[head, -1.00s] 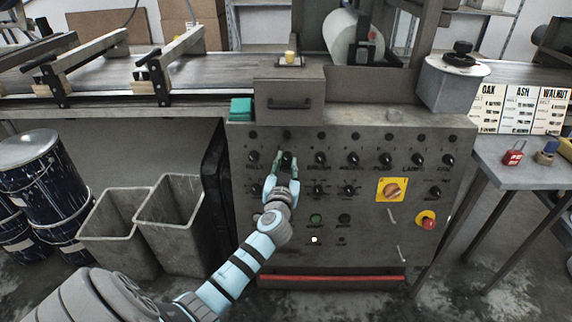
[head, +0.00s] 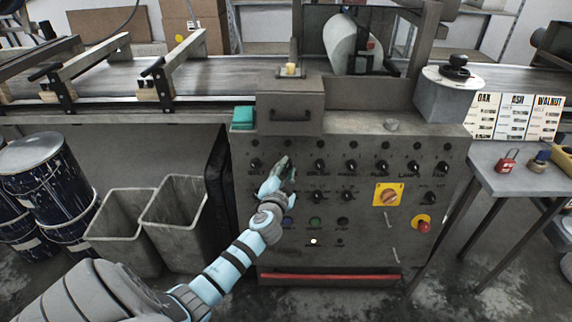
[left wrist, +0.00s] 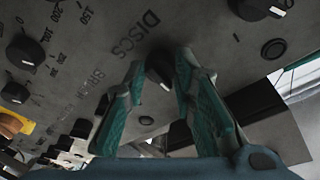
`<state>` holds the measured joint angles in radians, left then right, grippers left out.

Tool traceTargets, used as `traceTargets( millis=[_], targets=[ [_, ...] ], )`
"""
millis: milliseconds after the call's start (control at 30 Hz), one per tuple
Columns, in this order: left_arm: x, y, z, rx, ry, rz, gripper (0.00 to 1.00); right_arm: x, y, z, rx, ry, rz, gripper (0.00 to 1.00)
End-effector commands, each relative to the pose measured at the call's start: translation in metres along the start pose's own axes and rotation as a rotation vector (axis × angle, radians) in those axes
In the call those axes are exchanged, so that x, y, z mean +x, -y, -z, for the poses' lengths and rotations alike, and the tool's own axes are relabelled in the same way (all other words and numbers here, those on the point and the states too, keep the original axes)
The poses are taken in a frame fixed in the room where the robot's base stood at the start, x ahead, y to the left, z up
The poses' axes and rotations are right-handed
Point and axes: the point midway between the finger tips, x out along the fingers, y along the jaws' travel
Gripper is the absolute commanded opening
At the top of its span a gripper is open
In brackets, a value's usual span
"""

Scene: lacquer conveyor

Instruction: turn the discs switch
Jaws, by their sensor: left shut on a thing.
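The discs switch (left wrist: 159,68) is a black round knob beside the printed word DISCS in the left wrist view. My left gripper (head: 286,164) is at the upper left of the grey control panel (head: 366,232) in the head view. In the left wrist view its two green-padded fingers (left wrist: 160,75) are shut on the knob, one on each side. In the head view the fingers mostly hide this knob. My right gripper is not in view.
Other black knobs, including the brush knob (head: 320,166), sit close by in rows. A yellow-plated rotary switch (head: 387,195) and a red stop button (head: 423,226) are to the right. Two grey bins (head: 128,228) stand left of the panel.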

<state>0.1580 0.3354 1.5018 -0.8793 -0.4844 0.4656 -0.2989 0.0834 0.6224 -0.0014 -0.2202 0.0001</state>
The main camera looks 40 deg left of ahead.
Motion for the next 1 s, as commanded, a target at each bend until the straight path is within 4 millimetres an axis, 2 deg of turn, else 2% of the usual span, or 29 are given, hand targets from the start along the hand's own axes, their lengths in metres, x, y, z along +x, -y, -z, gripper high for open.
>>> traceTargets(
  millis=[33, 133, 400, 700, 1000],
  targets=[
    [-0.001, 0.003, 0.002, 0.040, 0.006, -0.010, 0.00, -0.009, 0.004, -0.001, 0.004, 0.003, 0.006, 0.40],
    [-0.001, 0.003, 0.002, 0.126, 0.011, -0.027, 0.00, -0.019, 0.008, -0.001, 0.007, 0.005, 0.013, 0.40],
    [-0.001, 0.003, 0.002, 0.314, 0.021, -0.063, 0.00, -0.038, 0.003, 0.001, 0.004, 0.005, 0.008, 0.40],
    [0.000, 0.003, 0.001, 0.416, 0.027, -0.082, 0.00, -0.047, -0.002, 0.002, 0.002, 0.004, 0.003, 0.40],
    [0.000, 0.002, 0.001, 0.434, 0.027, -0.085, 0.00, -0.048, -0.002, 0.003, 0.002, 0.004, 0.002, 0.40]
  ],
)
